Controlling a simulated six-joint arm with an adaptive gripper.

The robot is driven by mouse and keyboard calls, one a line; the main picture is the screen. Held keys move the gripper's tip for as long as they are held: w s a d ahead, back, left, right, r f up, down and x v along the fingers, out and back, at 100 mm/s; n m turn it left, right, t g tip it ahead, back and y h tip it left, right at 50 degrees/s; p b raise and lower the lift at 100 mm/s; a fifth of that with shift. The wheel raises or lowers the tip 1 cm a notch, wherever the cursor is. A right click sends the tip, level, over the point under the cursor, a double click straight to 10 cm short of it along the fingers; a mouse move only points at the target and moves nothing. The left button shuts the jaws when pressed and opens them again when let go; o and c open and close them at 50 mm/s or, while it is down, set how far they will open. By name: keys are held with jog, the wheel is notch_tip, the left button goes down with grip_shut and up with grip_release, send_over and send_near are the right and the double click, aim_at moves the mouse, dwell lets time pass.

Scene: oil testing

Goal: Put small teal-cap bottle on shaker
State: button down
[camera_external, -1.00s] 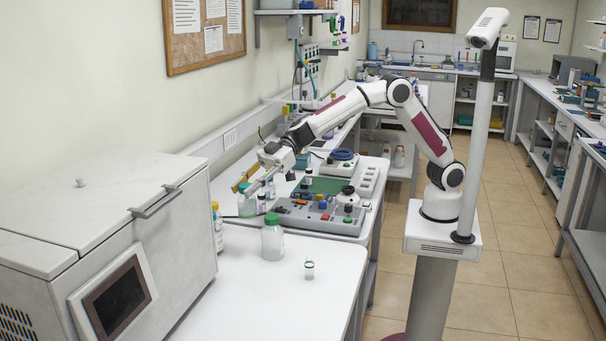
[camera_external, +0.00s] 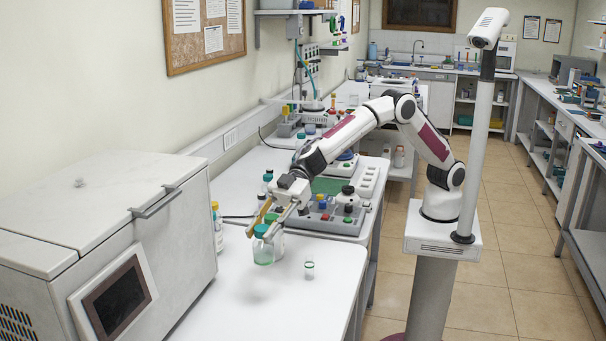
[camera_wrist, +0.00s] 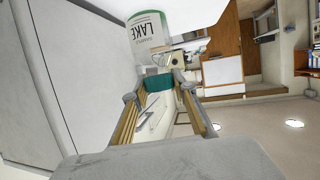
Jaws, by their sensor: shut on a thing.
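My gripper (camera_external: 264,233) is shut on the teal cap (camera_wrist: 159,83) of a clear bottle (camera_external: 263,253). The bottle is roughly upright over the front white bench, apparently a little above it. In the wrist view the bottle's white label (camera_wrist: 148,35) reads "LAKE", and its body extends beyond the fingertips. Another bottle with a green cap (camera_external: 270,218) is close behind the held one and partly hidden by it. I cannot clearly identify the shaker; a grey device (camera_external: 318,222) with coloured items on it sits on the bench behind.
A small clear vial (camera_external: 309,270) stands on the front bench (camera_external: 300,315), right of the held bottle. A large white box machine (camera_external: 150,235) fills the left, with a yellow-capped bottle (camera_external: 218,232) beside it. The front bench's near part is clear.

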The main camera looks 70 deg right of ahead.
aim_at(264, 259)
jog(key=shift+f, duration=1.2)
jog(key=shift+f, duration=0.1)
jog(key=shift+f, duration=3)
jog(key=shift+f, duration=1.85)
jog(key=shift+f, duration=0.15)
jog(key=c, duration=1.6)
grip_release()
jog(key=shift+c, duration=0.2)
